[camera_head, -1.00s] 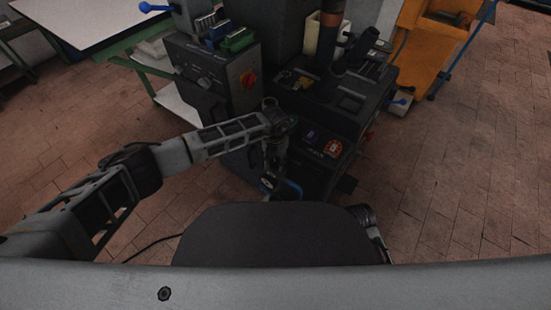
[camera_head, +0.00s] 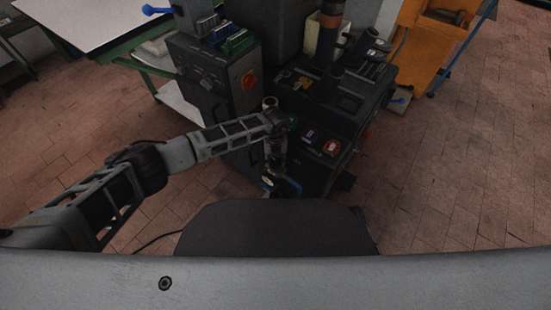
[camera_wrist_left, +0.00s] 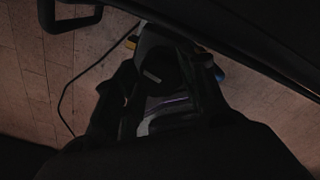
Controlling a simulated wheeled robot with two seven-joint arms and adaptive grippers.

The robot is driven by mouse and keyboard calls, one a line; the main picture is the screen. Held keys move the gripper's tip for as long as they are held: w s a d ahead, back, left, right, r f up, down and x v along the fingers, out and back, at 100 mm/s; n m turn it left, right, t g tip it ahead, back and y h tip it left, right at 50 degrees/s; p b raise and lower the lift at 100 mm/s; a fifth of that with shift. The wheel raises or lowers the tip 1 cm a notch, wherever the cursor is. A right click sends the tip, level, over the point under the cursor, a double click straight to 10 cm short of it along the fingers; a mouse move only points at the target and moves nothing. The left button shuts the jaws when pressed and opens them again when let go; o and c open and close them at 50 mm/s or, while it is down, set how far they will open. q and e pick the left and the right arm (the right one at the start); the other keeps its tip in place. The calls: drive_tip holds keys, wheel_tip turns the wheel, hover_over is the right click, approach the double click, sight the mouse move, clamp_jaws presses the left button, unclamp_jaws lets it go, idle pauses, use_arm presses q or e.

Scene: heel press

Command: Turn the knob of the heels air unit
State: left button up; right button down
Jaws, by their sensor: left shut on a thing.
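The gripper is shut on this knob of the heels air unit. Small yellow and blue parts show beside the knob. The wrist view is dark, and the exact finger contact is hard to see. My right gripper is not in view.
The black heel press (camera_head: 318,105) stands just beyond the gripper, with a grey control cabinet (camera_head: 215,85) to its left. An orange stand (camera_head: 425,45) is at the back right and a white-topped table (camera_head: 85,25) at the back left. The brick floor at right is clear.

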use_arm(q)
drive_tip(key=o, duration=1)
drive_tip(key=shift+m, duration=0.3)
